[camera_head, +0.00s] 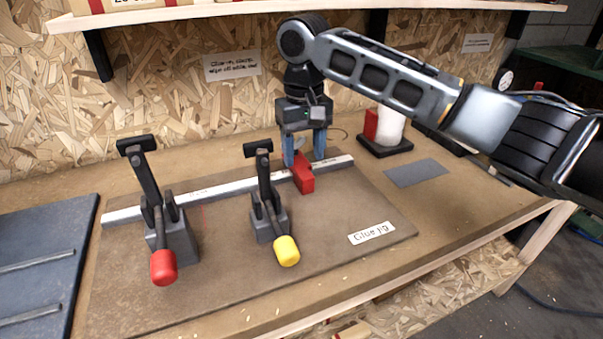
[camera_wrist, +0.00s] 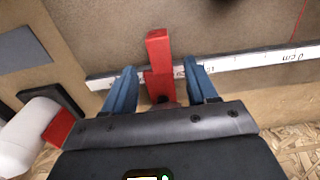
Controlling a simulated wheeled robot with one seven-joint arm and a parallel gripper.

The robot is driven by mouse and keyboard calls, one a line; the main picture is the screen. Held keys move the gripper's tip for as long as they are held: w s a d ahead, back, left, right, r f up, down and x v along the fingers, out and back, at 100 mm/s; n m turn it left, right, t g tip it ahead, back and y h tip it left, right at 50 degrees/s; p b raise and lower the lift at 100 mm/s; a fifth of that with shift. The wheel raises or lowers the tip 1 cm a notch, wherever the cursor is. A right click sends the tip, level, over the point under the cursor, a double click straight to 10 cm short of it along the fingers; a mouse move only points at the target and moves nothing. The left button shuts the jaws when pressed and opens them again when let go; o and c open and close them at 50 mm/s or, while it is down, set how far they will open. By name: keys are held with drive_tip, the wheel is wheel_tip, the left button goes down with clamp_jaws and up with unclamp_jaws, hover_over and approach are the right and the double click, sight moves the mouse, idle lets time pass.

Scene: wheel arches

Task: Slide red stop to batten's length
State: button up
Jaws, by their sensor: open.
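The red stop (camera_head: 302,175) is a red block at the right part of a pale marked rail (camera_head: 225,191) on the brown jig board. My gripper (camera_head: 305,150) points down over the stop. In the wrist view the open blue fingers (camera_wrist: 160,88) stand on either side of the red stop (camera_wrist: 158,55), with a gap visible on both sides. The rail (camera_wrist: 240,62) passes under the fingers and carries printed marks too small to read fully. I cannot make out a separate batten.
Two black toggle clamps stand at the rail, one with a red tip (camera_head: 163,267), one with a yellow tip (camera_head: 287,251). A "Glue jig" label (camera_head: 371,233) lies on the board. A white roll (camera_head: 387,130) stands behind, right of my gripper. A dark panel (camera_head: 40,265) lies left.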

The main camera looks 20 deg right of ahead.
sight(303, 172)
wheel_tip(303, 172, down, 6)
drive_tip(key=shift+r, duration=0.15)
idle(0.3)
clamp_jaws()
idle(0.4)
